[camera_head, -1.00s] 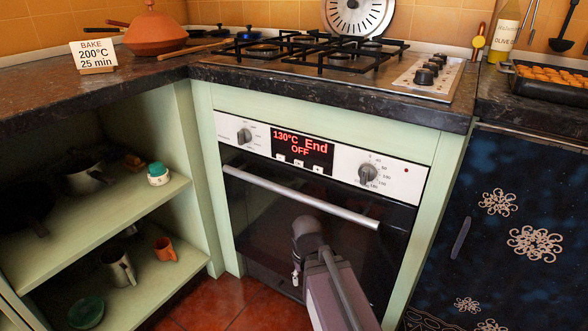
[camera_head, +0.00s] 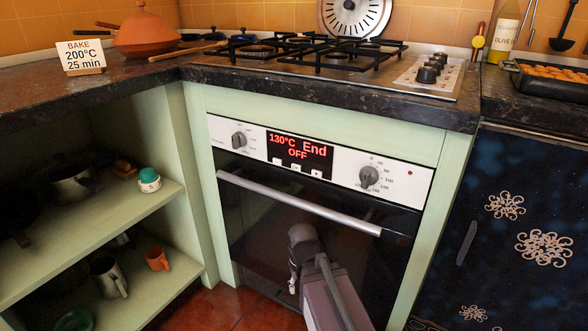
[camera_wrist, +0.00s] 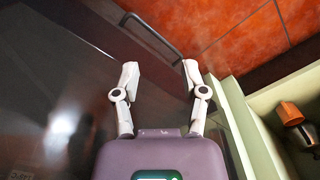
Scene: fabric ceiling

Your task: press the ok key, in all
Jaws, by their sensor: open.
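The oven's control panel (camera_head: 346,165) has a display (camera_head: 300,149) with red text reading "130°C End OFF". Below the display sit three small pale keys: a left key (camera_head: 277,161), a middle key (camera_head: 296,168) and a right key (camera_head: 316,174). Their markings are too small to read, so I cannot tell which is ok. My gripper is low in front of the oven door, below the handle (camera_head: 300,203) and well away from the keys. In the wrist view my gripper (camera_wrist: 160,73) shows two spread fingers with nothing between them.
A left knob (camera_head: 239,140) and right knob (camera_head: 369,177) flank the display. A card (camera_head: 80,57) on the counter reads "BAKE 200°C 25 min". Open shelves (camera_head: 110,215) with mugs stand left. A dark decorated door (camera_head: 500,250) stands right.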

